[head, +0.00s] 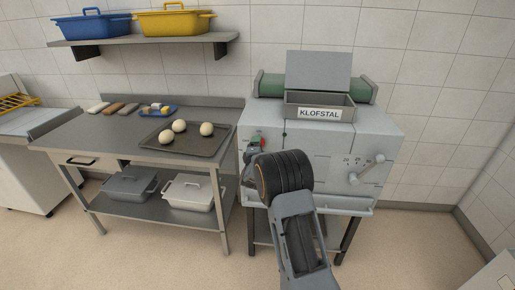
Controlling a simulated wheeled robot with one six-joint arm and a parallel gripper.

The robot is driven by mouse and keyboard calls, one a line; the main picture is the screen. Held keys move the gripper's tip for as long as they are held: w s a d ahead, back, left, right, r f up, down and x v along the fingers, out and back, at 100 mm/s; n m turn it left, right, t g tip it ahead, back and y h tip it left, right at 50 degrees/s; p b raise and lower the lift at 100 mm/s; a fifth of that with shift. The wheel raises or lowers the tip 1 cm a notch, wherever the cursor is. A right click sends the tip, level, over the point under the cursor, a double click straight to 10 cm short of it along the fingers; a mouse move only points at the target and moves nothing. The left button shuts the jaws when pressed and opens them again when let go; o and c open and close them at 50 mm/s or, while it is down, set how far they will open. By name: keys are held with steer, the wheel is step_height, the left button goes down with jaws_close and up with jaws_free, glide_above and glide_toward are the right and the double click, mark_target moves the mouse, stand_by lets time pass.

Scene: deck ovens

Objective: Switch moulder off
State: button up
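The moulder (385,128) is a pale grey machine on a dark stand, right of centre, with a KLOFSTAL label (320,113) below its raised grey plate. My gripper (249,163) is in front of the machine's left side, just below the switch in the picture. My dark wrist hides part of the machine's front. The fingers are small and dark, and I cannot tell whether they are open or touching the machine.
A steel table (85,133) at left bears a dark tray (160,148) with 3 dough balls. Blue (92,24) and yellow (175,22) bins stand on a wall shelf. Floor in front is clear.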

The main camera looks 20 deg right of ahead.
steer(key=b+v, duration=0.1)
steer(key=v, duration=1.2)
steer(key=shift+s+a+b, duration=0.2)
steer(key=shift+s+b, duration=0.15)
steer(key=shift+b, duration=0.05)
steer(key=shift+f, duration=0.1)
